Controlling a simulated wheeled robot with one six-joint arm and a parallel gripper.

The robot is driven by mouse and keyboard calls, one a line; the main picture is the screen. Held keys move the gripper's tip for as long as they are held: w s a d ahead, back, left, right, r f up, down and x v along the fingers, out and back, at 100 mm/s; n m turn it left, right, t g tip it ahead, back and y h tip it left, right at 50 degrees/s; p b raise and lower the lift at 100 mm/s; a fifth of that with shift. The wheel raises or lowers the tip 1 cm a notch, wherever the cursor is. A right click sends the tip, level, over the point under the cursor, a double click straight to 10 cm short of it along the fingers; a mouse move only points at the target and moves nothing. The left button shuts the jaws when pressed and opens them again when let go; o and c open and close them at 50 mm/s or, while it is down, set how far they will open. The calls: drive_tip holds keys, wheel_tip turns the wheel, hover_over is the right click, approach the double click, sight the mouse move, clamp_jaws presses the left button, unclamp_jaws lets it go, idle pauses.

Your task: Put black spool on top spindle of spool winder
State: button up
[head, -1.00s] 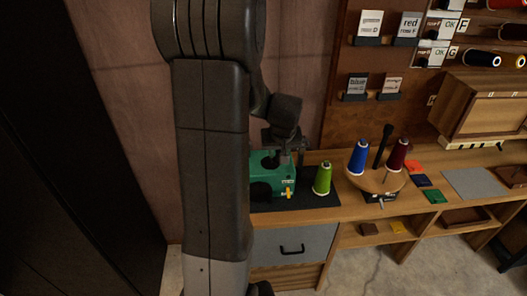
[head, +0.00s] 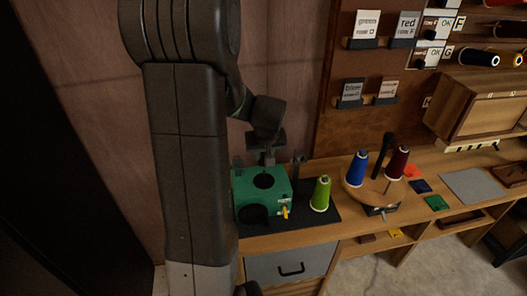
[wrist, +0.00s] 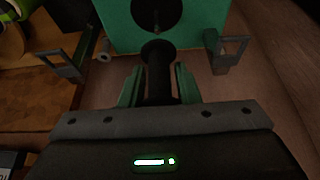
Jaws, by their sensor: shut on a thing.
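The spool winder (head: 282,185) is a green box on a dark mat, with a black round on its top and another on its front, and a yellow handle. It fills the upper part of the wrist view (wrist: 205,20), where a thin spindle pin stands against a black round. My gripper (wrist: 158,82) is shut on the black spool (wrist: 159,88), which lies between its two fingers. In the head view my gripper (head: 268,155) is above the back of the winder. The spool is hard to make out there. I cannot tell whether it touches a spindle.
A lime green spool (head: 320,194) stands right of the winder. A round wooden stand (head: 371,189) holds blue (head: 357,168) and dark red (head: 397,163) spools. Dark uprights flank the winder, also in the wrist view (wrist: 228,52). A grey drawer (head: 290,264) is below.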

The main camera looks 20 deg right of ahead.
sight(264, 171)
wheel_tip(264, 171, down, 6)
drive_tip(key=b, duration=0.2)
drive_tip(key=shift+r+b, duration=0.2)
drive_tip(key=shift+b, duration=0.2)
drive_tip(key=shift+f+b, duration=0.65)
drive_tip(key=shift+b, duration=0.05)
drive_tip(key=shift+f+b, duration=0.15)
drive_tip(key=shift+b, duration=0.2)
drive_tip(key=shift+f, duration=0.15)
drive_tip(key=o, duration=1)
drive_tip(key=b+v, duration=0.1)
drive_tip(key=v, duration=1.3)
drive_tip(key=shift+s+f, duration=0.1)
drive_tip(key=shift+s, duration=0.05)
drive_tip(key=shift+f, duration=0.1)
